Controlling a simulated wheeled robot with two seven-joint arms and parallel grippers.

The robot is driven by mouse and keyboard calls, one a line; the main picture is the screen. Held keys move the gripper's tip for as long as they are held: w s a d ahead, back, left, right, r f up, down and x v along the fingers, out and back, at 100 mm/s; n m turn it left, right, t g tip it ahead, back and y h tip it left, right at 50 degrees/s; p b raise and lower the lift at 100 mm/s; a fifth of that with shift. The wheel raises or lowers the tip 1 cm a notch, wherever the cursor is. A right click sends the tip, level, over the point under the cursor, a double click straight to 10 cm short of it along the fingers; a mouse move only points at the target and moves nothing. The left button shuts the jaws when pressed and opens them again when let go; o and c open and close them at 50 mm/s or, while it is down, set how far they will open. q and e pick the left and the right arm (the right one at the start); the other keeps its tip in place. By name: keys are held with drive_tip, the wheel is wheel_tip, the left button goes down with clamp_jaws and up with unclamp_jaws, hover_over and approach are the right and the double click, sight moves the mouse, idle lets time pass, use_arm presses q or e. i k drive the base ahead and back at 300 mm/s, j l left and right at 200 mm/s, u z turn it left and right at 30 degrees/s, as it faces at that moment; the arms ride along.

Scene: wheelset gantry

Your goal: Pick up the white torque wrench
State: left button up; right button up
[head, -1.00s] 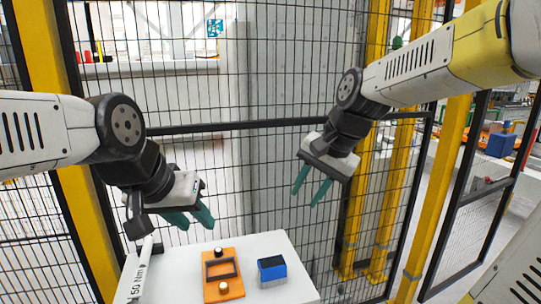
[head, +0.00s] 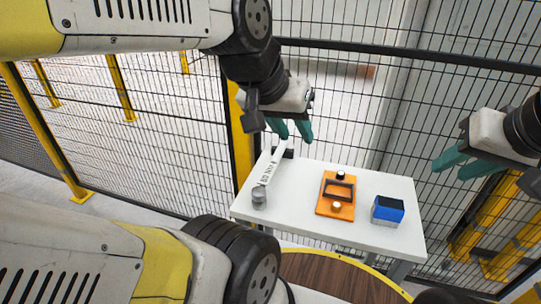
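The white torque wrench (head: 270,170) lies on the left part of a white table, with dark lettering on its shaft. A grey round end (head: 259,196) is nearest me and a dark end (head: 289,153) is at the back. My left gripper (head: 291,132) is above the back of the table, near the wrench's far end in the picture. Its two teal fingers are apart with nothing visible between them; their height over the wrench is hard to tell. My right gripper (head: 455,170) is at the right, its teal fingers apart and empty.
The white table (head: 295,220) also bears an orange tray (head: 334,209) with a dark frame and small knobs, and a blue-topped box (head: 387,210). A mesh fence (head: 160,150) with yellow posts stands behind and around. A round brown surface (head: 335,275) is in front.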

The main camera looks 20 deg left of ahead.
sight(259, 194)
drive_tip(key=u, duration=0.9)
